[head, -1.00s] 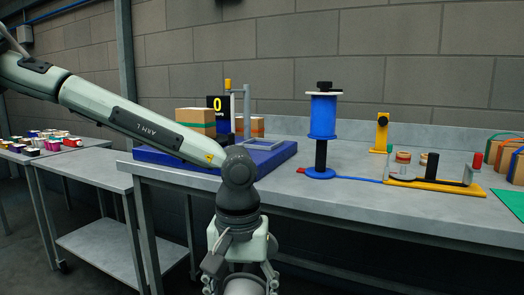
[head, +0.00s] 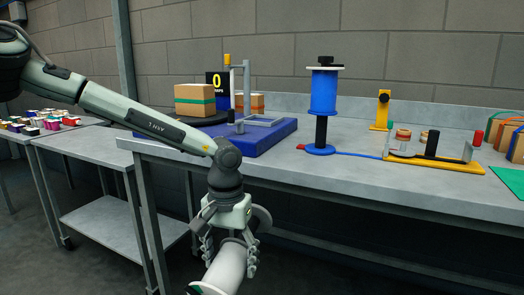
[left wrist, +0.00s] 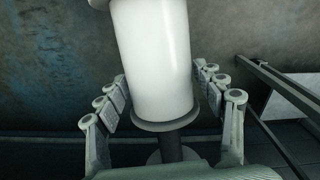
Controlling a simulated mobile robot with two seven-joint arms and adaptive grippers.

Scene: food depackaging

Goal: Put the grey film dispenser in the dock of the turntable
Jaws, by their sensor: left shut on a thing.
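The grey film dispenser (head: 226,272) hangs tilted below the front of the table, its pale roll between the fingers of my left gripper (head: 230,258). In the left wrist view the pale roll (left wrist: 152,50) fills the middle, with a flange and dark shaft at its lower end. My left gripper's fingers (left wrist: 161,84) flank it; exact contact is hidden. The turntable has a blue base (head: 278,140) and a dark round platter (head: 214,117) carrying a carton (head: 194,100). A grey upright frame (head: 247,88) stands on the base. I cannot clearly make out the dock. My right gripper is out of view.
A blue film roll (head: 323,92) stands on a post right of the turntable. A yellow-based fixture (head: 435,165), a yellow stand (head: 382,110) and cartons (head: 506,140) are further right. A side table (head: 95,160) stands at left. The main table's front middle (head: 345,172) is clear.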

